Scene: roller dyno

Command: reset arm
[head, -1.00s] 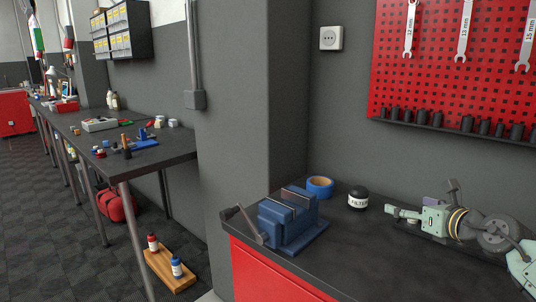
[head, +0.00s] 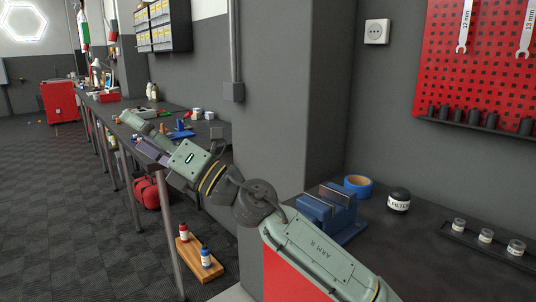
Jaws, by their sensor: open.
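My gripper (head: 133,131) is at the end of my outstretched arm, left of the middle in the head view. Its fingers are spread apart, and I see nothing held between them. It points to the left, in front of the long dark bench in the picture. My arm reaches in from the lower right, across the corner of the near workbench, and hides part of the blue vise (head: 327,210) and the red cabinet front (head: 285,278). I cannot tell the gap between my arm and the vise.
A grey pillar (head: 285,90) rises behind my arm. Two bottles stand on a wooden board (head: 190,262) on the floor. The floor at left is open.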

